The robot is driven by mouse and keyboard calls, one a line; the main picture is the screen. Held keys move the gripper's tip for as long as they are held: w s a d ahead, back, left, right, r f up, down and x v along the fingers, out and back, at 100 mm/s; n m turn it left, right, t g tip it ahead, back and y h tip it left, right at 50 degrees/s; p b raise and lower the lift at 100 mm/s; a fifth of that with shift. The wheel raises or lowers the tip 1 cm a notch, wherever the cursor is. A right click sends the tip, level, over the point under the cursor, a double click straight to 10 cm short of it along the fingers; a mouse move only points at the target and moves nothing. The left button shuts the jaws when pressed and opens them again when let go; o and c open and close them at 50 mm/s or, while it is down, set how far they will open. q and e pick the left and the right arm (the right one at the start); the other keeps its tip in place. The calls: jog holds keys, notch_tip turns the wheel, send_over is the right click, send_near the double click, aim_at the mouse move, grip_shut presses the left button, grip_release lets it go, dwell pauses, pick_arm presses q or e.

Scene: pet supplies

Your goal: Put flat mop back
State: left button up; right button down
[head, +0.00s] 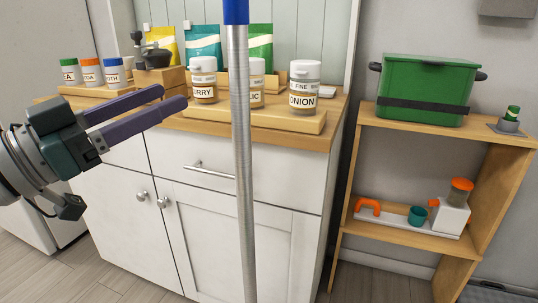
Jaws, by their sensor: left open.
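A silver pole with a blue upper part, which looks like the handle of the flat mop (242,150), stands almost upright in the middle of the head view. Its top and bottom run out of the picture, so the mop head is hidden. It passes in front of the white cabinet. My left gripper (173,98) comes in from the left with its two purple fingers open and nothing between them. The fingertips point right, to the left of the pole and apart from it in the picture. My right gripper is not in view.
The white cabinet (175,245) has a wooden top with labelled jars (305,88), pouches (202,42) and a wooden board (285,119). At right, a wooden shelf (400,124) holds a green box (425,85) and small items. Grey floor (385,287) shows below the shelf.

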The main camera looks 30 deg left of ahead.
pick_arm(q)
jog(key=s+d+f+n+g+y, duration=0.1)
jog(key=s+f+n+g+y, duration=0.1)
jog(key=f+n+g+y, duration=0.3)
jog(key=s+d+f+n+g+y, duration=0.1)
jog(key=d+f+g+y, duration=0.2)
jog(key=f, duration=0.4)
jog(key=s+d+f+m+g+h, duration=0.2)
jog(key=s+d+f+g, duration=0.1)
jog(key=s+d+g, duration=0.1)
jog(key=s+d+f+m+g+h, duration=0.2)
jog(key=s+d+f+g, duration=0.1)
jog(key=s+d, duration=0.4)
jog(key=shift+s+f+m+g+h, duration=0.3)
jog(key=shift+s+m+g, duration=0.15)
jog(key=shift+g, duration=0.15)
